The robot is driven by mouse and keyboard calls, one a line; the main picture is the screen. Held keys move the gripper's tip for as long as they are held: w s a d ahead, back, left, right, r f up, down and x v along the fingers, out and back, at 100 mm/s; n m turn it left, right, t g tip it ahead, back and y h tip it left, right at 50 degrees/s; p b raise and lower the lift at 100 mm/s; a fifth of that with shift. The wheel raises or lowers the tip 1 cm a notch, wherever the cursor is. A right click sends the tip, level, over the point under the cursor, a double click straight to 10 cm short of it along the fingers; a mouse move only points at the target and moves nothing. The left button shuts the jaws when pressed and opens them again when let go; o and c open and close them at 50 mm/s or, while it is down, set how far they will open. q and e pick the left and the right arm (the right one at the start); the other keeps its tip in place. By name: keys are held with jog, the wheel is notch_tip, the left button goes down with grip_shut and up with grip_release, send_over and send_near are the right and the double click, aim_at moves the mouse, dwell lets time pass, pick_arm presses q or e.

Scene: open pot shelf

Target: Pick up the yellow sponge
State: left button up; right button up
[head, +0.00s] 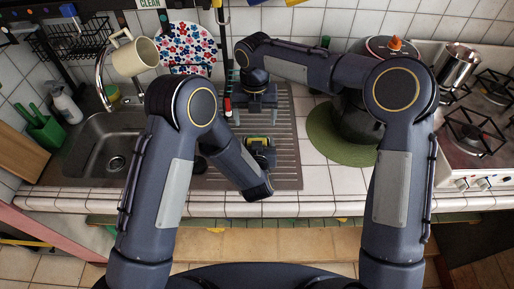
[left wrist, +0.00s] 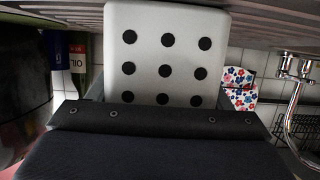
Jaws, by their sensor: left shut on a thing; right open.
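My left gripper (head: 259,142) is over the ribbed drainboard, shut on a small yellow thing with a greenish edge, which looks like the yellow sponge (head: 259,139). The gripper hides most of it. In the left wrist view a pale panel with black dots fills the middle, and no yellow shows there. I cannot tell from these frames whether the sponge touches the drainboard. My right gripper (head: 255,108) is open, farther back over the drainboard, with its fingers apart and nothing clear between them.
A yellow-green thing (head: 113,92) sits behind the sink (head: 95,150). A dark pot (head: 357,121) on a green mat (head: 335,148) stands right of the drainboard. The front tiles are clear.

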aim_at(257, 137)
jog(key=shift+s+d+f, duration=0.1)
jog(key=shift+d+f, duration=0.05)
jog(key=shift+f, duration=1.6)
jog(key=shift+s+d+f, duration=0.1)
jog(key=shift+f, duration=1.6)
jog(key=c, duration=1.3)
pick_arm(q)
jog(key=o, duration=1.1)
jog(key=shift+c, duration=0.2)
pick_arm(e)
notch_tip(257, 137, up, 10)
pick_arm(q)
jog(key=v, duration=1)
jog(key=shift+s+r, duration=0.15)
jog(key=shift+s, duration=0.15)
jog(key=shift+s+r, duration=0.2)
jog(key=shift+s, duration=0.45)
